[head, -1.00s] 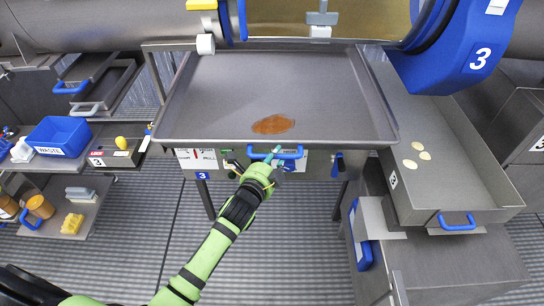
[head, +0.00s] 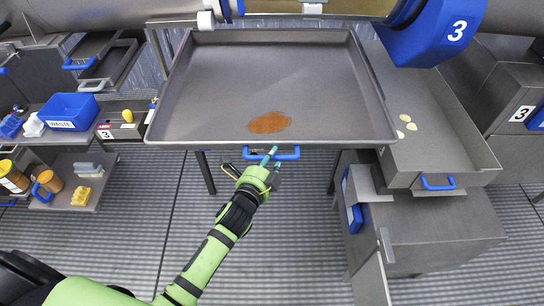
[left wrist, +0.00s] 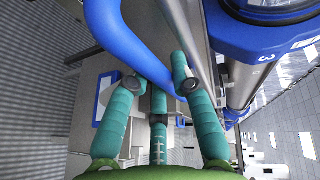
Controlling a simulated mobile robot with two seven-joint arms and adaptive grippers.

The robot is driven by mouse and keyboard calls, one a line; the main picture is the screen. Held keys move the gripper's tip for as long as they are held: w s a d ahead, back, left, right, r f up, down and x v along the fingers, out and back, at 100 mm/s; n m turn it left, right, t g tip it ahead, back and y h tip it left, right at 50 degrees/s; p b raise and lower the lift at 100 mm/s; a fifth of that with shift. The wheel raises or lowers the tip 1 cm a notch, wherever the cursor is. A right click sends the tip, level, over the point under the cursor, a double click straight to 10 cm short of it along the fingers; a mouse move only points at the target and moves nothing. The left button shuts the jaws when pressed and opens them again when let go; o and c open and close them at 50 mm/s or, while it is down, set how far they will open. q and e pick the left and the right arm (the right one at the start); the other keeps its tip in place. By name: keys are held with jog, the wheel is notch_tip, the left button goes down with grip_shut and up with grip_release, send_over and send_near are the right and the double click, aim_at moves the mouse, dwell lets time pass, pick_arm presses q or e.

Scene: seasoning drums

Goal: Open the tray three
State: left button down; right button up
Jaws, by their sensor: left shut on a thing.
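A large grey metal tray (head: 200,110) lies in front of the drum, with a brown powder patch (head: 269,122) on its floor. A blue handle (head: 288,153) is at the middle of its front edge. My left gripper (head: 270,160) is shut on this handle, its teal fingers around the bar. In the left wrist view the blue handle (left wrist: 140,45) passes between the teal fingers. The tray's front face and labels are hidden in the head view. My right gripper is not in view.
A blue drum part marked 3 (head: 440,30) hangs at upper right. A lower tray (head: 435,150) with pale pieces and a blue handle stands at right. A blue waste bin (head: 68,108) and yellow jars (head: 14,178) are at left. The floor before me is clear.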

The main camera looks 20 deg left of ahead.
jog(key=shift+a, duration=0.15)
pick_arm(q)
jog(key=c, duration=1.3)
grip_release()
jog(key=shift+s+a, duration=0.1)
jog(key=v, duration=1.2)
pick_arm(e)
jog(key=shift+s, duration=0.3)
